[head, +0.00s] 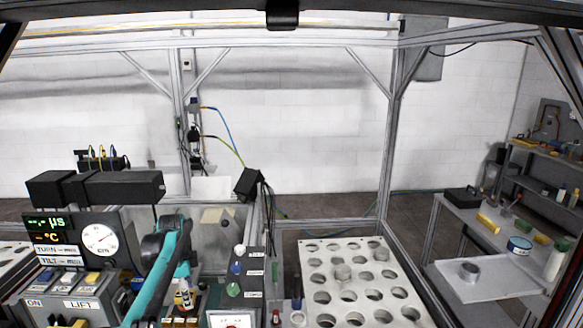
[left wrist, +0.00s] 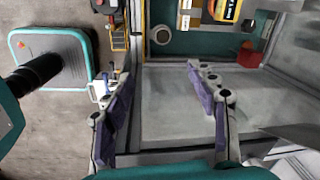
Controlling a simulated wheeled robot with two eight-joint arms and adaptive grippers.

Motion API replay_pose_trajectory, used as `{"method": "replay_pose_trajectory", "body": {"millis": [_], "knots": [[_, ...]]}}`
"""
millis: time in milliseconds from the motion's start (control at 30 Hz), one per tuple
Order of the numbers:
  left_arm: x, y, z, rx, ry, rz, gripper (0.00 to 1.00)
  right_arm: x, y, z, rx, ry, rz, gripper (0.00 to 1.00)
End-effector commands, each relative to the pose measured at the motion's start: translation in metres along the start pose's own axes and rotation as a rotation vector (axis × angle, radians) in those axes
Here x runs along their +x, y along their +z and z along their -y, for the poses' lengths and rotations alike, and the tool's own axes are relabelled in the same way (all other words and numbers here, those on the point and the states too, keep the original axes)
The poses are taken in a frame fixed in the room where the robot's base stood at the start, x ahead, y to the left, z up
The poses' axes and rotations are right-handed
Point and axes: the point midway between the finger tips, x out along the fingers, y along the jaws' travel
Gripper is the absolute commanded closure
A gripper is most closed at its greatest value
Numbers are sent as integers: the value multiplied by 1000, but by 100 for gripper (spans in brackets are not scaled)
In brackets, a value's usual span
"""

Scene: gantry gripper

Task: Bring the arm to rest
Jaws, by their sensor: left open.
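My left arm (head: 165,273) shows at the lower left of the head view, a teal link with a black joint at its top, beside the instrument panel. Its fingers cannot be made out clearly there. In the left wrist view my left gripper (left wrist: 158,75) has its two purple-padded fingers wide apart, with nothing between them. Below the fingers is a pale grey flat surface (left wrist: 165,105); I cannot tell how far below. My right gripper is in neither view.
A panel with a round gauge (head: 100,238) stands at left, with labelled buttons below it. A white plate with several round holes (head: 330,262) lies right of centre. A side table (head: 480,283) with a metal ring and tools stands at right. Frame posts (head: 386,150) rise behind.

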Motion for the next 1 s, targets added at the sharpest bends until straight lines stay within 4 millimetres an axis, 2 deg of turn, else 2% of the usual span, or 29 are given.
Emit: {"method": "replay_pose_trajectory", "body": {"millis": [167,300,500,667,800,1000], "knots": [[-39,-13,-38,-153,-63,-16,42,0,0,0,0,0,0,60],[-70,-24,-85,-326,-128,-49,42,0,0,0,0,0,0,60],[-96,-32,-162,-586,-213,-127,42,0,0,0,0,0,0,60],[-97,-34,-227,-792,-265,-212,42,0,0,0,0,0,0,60],[-86,-32,-279,-959,-295,-296,42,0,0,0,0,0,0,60],[-61,-29,-330,-1138,-311,-399,42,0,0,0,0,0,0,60]]}}
